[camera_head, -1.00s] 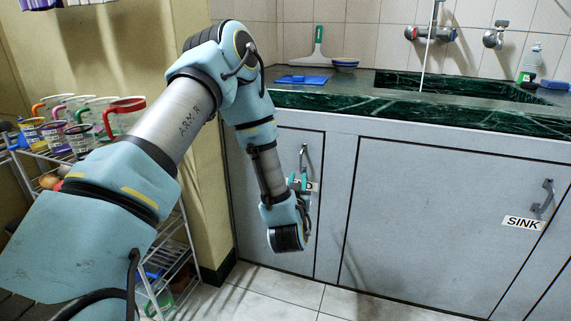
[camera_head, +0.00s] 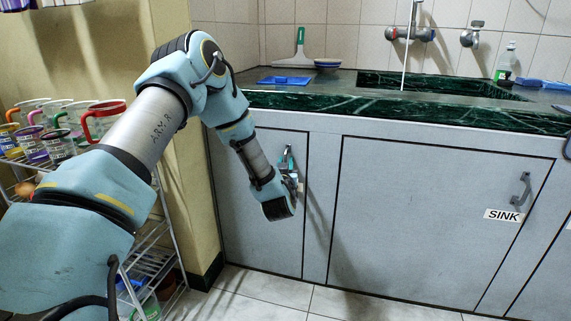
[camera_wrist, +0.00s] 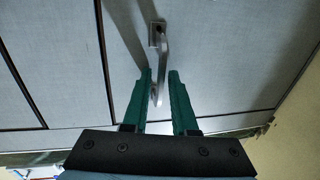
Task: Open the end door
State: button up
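The end door (camera_head: 245,170) is the narrow grey cabinet door at the left under the counter. It looks closed, and its label is mostly hidden behind my arm. Its metal handle (camera_head: 291,160) is upright near the door's right edge, and my gripper (camera_head: 288,160) is at it. In the wrist view the handle (camera_wrist: 161,60) runs down between the two green fingers of my gripper (camera_wrist: 160,74). The fingers are apart on either side of the handle, with its lower end between them. I see no clear grip on it.
A wider door with a SINK label (camera_head: 503,215) and its own handle (camera_head: 521,190) is to the right. A green marble counter (camera_head: 400,112) runs above. A wire rack (camera_head: 150,262) with several mugs stands at the left. The tiled floor in front is clear.

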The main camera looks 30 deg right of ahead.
jog(key=shift+c, duration=0.3)
grip_shut()
dwell(1.0)
